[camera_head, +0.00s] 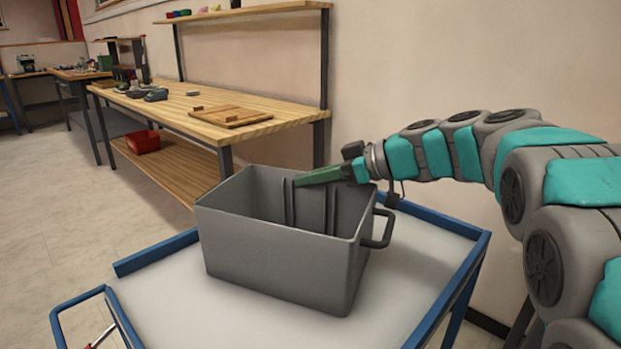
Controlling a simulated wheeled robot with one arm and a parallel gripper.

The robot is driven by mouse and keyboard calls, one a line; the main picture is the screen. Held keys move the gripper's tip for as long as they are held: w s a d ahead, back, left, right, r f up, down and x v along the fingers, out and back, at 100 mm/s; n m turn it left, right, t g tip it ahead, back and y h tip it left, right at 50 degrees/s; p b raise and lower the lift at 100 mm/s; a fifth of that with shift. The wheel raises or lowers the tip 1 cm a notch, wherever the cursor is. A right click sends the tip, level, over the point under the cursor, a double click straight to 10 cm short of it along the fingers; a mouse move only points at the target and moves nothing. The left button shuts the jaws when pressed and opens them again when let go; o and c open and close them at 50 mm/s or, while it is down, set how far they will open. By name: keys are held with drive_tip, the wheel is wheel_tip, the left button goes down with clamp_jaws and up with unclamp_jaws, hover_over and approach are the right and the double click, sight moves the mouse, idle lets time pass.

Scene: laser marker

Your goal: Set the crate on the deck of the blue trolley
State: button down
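The grey crate (275,265) is open at the top and appears empty where I can see inside. It is upright over the middle of the pale deck (170,290) of the blue trolley and looks to rest on it, though its underside is hidden. A handle (381,229) sticks out from its right side. My gripper (298,181) reaches in from the right, with its green finger lying across the crate's far right part at rim height. Only one finger shows clearly, so its opening and any hold on the rim cannot be made out.
The trolley has a raised blue edge (160,250) and a blue handle frame (78,303) at the lower left. A wooden workbench (185,104) with a board (230,115) stands behind, with a red bin (143,142) on its lower shelf. The floor at left is clear.

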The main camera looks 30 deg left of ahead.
drive_tip(key=c, duration=1)
unclamp_jaws()
drive_tip(key=shift+c, duration=0.2)
drive_tip(key=shift+r+p, duration=0.2)
drive_tip(key=shift+p, duration=0.15)
drive_tip(key=b+v, duration=0.1)
drive_tip(key=v, duration=0.6)
drive_tip(key=shift+d, duration=0.25)
